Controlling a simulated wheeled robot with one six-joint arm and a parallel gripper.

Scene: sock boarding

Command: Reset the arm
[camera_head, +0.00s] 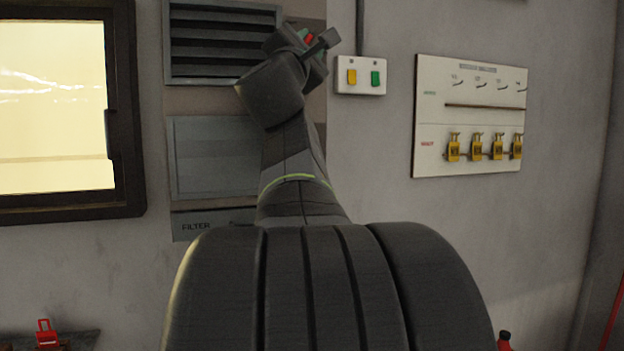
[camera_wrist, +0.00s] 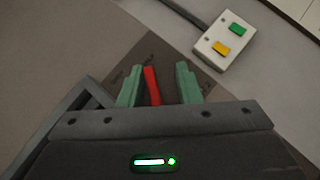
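My gripper (camera_head: 316,48) is raised in front of the wall, at the upper middle of the head view, with my arm reaching up to it. In the wrist view, my gripper (camera_wrist: 160,68) has its two green fingers spread apart. A narrow red piece (camera_wrist: 151,86) shows between them, nearer the left finger, with a clear gap to the right finger. A bit of red also shows at the gripper in the head view (camera_head: 309,40). What the red piece belongs to is hidden.
Right of my gripper is a white switch box (camera_head: 361,75) with yellow and green buttons. Farther right is a board (camera_head: 470,120) with yellow padlocks. A louvred vent (camera_head: 215,45) and a filter panel (camera_head: 212,160) are behind my arm. A lit window (camera_head: 55,105) is left.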

